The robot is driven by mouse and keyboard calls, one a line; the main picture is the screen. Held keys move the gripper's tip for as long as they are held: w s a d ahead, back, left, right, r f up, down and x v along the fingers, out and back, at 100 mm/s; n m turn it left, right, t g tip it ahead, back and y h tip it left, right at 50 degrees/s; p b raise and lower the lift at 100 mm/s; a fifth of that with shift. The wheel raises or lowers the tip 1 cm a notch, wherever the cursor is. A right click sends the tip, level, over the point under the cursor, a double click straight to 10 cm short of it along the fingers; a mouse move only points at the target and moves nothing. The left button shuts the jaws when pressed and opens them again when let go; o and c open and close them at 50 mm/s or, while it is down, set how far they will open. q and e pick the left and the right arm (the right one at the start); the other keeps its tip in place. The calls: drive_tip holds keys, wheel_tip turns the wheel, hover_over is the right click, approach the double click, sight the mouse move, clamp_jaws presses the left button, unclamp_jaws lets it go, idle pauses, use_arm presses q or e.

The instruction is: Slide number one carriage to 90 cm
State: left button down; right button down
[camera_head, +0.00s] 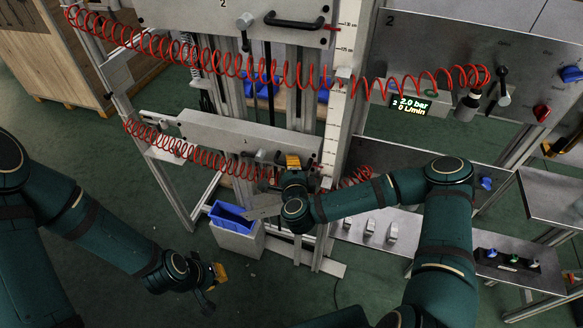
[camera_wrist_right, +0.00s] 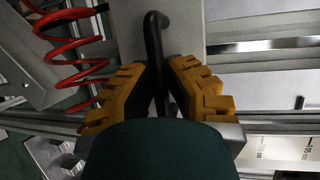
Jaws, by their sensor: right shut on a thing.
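The number one carriage (camera_head: 218,130) is a grey panel marked 1 on the lower part of the frame, left of the upright scale (camera_head: 341,110). My right gripper (camera_head: 291,163) is at the panel's right end. In the right wrist view, the yellow-padded fingers of my right gripper (camera_wrist_right: 161,68) are shut on the carriage's black bar handle (camera_wrist_right: 153,35). The carriage's exact scale reading is too small to tell, and my arm hides part of that area. My left gripper (camera_head: 213,284) hangs low over the floor, away from the carriage; its finger opening is unclear.
The number two carriage (camera_head: 195,12) with its own black handle (camera_head: 294,22) is above. Red coiled hoses (camera_head: 180,52) hang across both carriages. A blue bin (camera_head: 231,215) stands below. A display (camera_head: 411,106) reads 2.0 bar, 0 L/min. The floor at front left is open.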

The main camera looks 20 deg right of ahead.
drive_tip(key=shift+w+r, duration=0.1)
drive_tip(key=shift+r, duration=0.85)
drive_tip(key=shift+f, duration=0.1)
drive_tip(key=c, duration=1)
unclamp_jaws()
drive_tip(key=shift+f, duration=0.15)
drive_tip(key=v, duration=1.2)
